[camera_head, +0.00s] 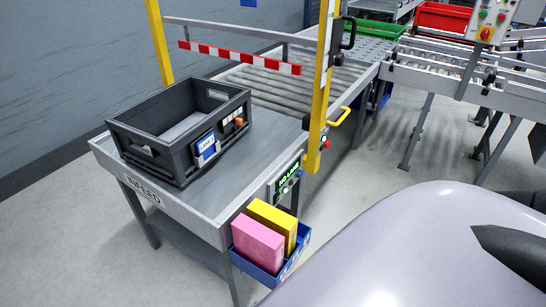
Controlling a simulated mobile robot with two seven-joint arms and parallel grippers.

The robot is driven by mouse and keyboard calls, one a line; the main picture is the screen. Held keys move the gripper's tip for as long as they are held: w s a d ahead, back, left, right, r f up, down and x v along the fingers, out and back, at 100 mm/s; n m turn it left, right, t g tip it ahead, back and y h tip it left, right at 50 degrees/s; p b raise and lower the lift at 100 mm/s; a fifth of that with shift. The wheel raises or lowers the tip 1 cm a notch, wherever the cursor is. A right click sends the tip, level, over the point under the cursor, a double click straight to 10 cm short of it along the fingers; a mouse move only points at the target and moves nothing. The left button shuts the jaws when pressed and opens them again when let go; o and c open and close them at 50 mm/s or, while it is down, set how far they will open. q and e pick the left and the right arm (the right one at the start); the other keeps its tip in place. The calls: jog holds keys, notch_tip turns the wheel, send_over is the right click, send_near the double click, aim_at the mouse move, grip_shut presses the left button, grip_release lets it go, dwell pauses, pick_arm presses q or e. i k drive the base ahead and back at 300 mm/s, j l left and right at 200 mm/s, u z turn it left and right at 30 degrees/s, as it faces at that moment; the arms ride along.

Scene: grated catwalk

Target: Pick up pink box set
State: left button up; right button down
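A pink box (258,241) stands upright in a small blue bin (292,264) fixed at the front right corner of the infeed table. A yellow box (277,222) stands upright right behind it in the same bin. The lower parts of both boxes are hidden by the bin wall. Neither gripper can be made out. A smooth lilac part of my own body fills the lower right, with dark parts at the right edge that I cannot identify as a gripper.
A black crate (152,152) stands on the grey infeed table (222,190). A yellow post (320,90) and a striped bar (240,58) stand at the roller conveyor (275,82). Red (443,18) and green (376,29) crates are behind. Grey floor is clear between table and right conveyor.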

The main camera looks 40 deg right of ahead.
aim_at(258, 251)
jog(key=k+l, duration=0.1)
jog(key=l, duration=0.4)
jog(key=k+l, duration=0.1)
jog(key=l, duration=0.4)
jog(key=k+l, duration=0.1)
jog(key=l, duration=0.45)
jog(key=k+l, duration=0.1)
jog(key=l, duration=0.4)
jog(key=k+l, duration=0.1)
jog(key=l, duration=0.4)
jog(key=k+l, duration=0.1)
jog(key=l, duration=0.4)
jog(key=i, duration=0.2)
